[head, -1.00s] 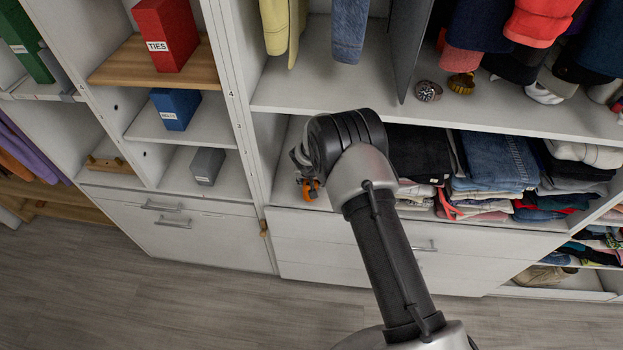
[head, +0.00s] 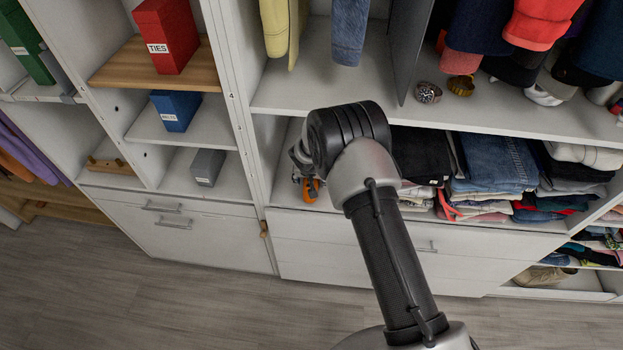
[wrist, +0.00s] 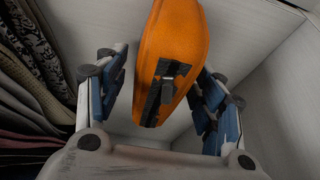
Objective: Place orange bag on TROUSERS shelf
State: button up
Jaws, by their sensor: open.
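The orange bag (wrist: 175,45) stands between the two fingers of my gripper (wrist: 160,88) in the wrist view. It has a dark zip strip and a small tab facing the camera. The fingers are spread, with a gap to the bag at left; I cannot tell whether the right finger touches it. In the head view a small part of the bag (head: 311,190) shows beside my gripper (head: 302,172), inside the low white compartment (head: 285,190). My wrist hides most of both. No TROUSERS label is readable.
Folded clothes (head: 490,165) fill the right of this compartment; dark folded cloth (wrist: 30,75) is close left of the fingers in the wrist view. A white shelf board (head: 330,95) lies above my gripper. A red TIES box (head: 167,35) stands at left.

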jog(key=p+v, duration=0.1)
jog(key=v, duration=0.9)
